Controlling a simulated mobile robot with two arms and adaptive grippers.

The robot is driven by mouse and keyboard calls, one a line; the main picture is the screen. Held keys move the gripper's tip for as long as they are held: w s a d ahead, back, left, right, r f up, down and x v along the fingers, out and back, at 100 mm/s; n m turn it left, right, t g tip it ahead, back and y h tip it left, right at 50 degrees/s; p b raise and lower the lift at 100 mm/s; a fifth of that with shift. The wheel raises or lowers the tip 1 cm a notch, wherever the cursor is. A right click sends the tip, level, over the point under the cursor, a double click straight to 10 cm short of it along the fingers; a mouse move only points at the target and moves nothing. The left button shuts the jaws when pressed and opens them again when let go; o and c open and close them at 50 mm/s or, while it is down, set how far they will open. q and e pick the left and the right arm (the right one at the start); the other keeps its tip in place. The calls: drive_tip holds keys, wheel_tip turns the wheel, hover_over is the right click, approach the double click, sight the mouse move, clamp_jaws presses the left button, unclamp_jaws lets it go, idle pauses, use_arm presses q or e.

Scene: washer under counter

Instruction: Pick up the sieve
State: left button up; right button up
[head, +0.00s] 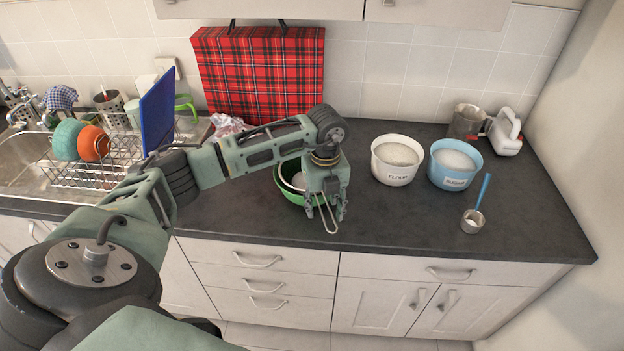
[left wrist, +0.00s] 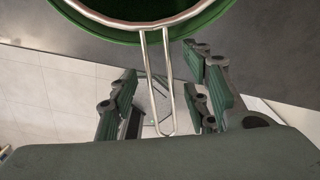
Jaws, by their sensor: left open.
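The sieve has a metal rim and a looped wire handle (head: 328,219). It rests in a green bowl (head: 289,190) on the counter, and the handle points toward the counter's front edge. My left gripper (head: 326,212) is above the bowl's front right side and hides part of the sieve. In the left wrist view the sieve's handle (left wrist: 167,75) runs down between the open fingers of the gripper (left wrist: 160,103), with gaps on both sides. The sieve's rim (left wrist: 140,27) lies within the bowl's green edge (left wrist: 215,15). My right gripper is not in view.
A flour bowl (head: 396,170), a sugar bowl (head: 454,174) and a measuring scoop (head: 473,220) stand to the right. A tartan bag (head: 258,75) is against the wall. A dish rack (head: 95,170) and blue board (head: 158,110) are left. The counter's front is clear.

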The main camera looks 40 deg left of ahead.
use_arm(q)
drive_tip(key=shift+c, duration=0.7)
drive_tip(key=shift+w, duration=0.1)
drive_tip(key=c, duration=0.6)
clamp_jaws()
